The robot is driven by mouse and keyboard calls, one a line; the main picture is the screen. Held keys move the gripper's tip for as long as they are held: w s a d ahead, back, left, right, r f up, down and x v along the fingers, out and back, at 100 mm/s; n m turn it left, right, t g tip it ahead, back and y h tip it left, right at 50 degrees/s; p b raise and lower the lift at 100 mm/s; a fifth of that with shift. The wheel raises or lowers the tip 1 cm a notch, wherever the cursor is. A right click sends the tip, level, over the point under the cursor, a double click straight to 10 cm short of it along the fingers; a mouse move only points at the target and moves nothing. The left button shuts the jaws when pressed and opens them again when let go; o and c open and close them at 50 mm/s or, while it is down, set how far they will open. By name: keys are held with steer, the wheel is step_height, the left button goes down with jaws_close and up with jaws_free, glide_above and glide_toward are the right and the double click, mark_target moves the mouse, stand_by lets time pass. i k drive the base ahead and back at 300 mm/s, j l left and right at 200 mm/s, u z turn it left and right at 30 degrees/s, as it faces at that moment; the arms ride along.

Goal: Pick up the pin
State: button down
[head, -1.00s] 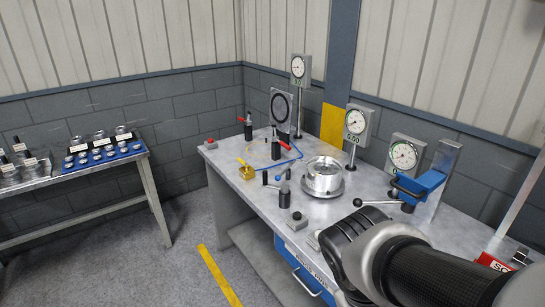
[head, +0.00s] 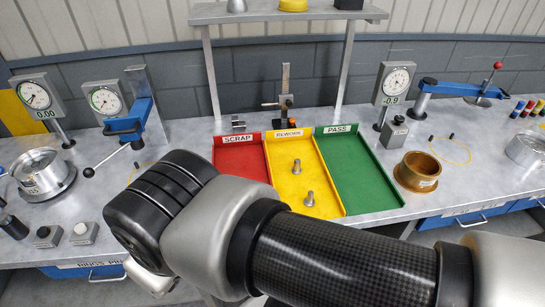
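Two grey metal pins stand in the yellow REWORK tray (head: 325,200). One pin (head: 297,167) is near the tray's middle and the other pin (head: 309,198) is nearer its front. Which one the task means cannot be told. Only a silver part at my gripper (head: 148,277) shows below the black wrist joint, low at the left and apart from the pins. Its fingers are hidden, so its opening cannot be seen.
The red SCRAP tray (head: 240,156) and green PASS tray (head: 360,180) flank the yellow one; both look empty. Dial gauges stand at both sides. A small fixture (head: 285,105) and shelf (head: 290,14) are behind the trays.

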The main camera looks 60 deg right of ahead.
mark_target(296, 169)
steer(key=z, duration=2.15)
steer(key=i+l+u, duration=0.2)
steer(key=u, duration=0.25)
steer(key=i+l+u, duration=0.1)
steer(key=l+u, duration=0.35)
